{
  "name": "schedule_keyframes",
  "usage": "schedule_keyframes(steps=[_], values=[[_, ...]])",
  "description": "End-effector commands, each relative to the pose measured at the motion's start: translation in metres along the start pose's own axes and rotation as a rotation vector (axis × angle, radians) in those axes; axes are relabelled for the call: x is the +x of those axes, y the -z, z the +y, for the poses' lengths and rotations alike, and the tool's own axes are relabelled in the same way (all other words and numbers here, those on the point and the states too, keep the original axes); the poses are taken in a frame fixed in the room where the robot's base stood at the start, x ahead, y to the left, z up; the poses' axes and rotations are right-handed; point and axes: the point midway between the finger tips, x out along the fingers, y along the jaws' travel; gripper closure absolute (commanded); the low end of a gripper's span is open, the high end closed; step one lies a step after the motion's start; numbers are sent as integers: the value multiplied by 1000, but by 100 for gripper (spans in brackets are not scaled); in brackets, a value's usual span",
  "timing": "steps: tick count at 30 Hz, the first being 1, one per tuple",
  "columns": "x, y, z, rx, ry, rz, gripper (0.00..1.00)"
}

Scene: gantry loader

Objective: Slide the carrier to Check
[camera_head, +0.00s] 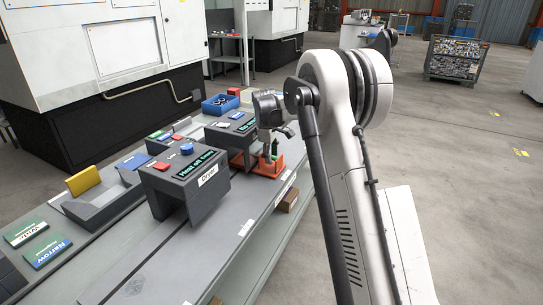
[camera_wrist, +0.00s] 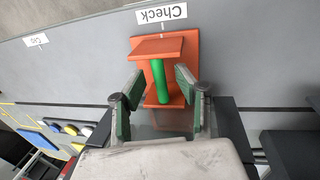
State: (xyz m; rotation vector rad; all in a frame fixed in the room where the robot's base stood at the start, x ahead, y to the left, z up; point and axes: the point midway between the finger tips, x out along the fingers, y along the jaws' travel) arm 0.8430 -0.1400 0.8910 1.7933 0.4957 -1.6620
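The carrier (camera_head: 265,170) is orange with an upright green handle (camera_head: 274,149) and sits on the grey bench, beyond the dark box labelled "Dryer" (camera_head: 208,176). In the wrist view the orange carrier (camera_wrist: 182,47) lies just beside the white "Check" label (camera_wrist: 162,15), which reads upside down. My gripper (camera_wrist: 158,92) is open, with green-padded fingers on either side of the green handle (camera_wrist: 160,80). Gaps show between each finger and the handle. In the head view my gripper (camera_head: 272,136) reaches down at the carrier and partly hides it.
Another white label (camera_wrist: 36,40) lies farther along the bench. A second dark box (camera_head: 231,128) stands behind the "Dryer" box. A blue bin (camera_head: 220,104) and a grey cradle with a yellow plate (camera_head: 83,181) are on the bench.

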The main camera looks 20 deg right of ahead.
Motion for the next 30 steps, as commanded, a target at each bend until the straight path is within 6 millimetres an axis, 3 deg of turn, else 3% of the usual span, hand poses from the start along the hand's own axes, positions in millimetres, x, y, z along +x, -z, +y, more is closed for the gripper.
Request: schedule_keyframes(steps=[8, 21, 30], values=[[-18, 0, 0, 0, 0, 0, 68], [-99, 0, -1, 0, 0, 0, 68], [-120, 0, 0, 0, 0, 0, 68]])
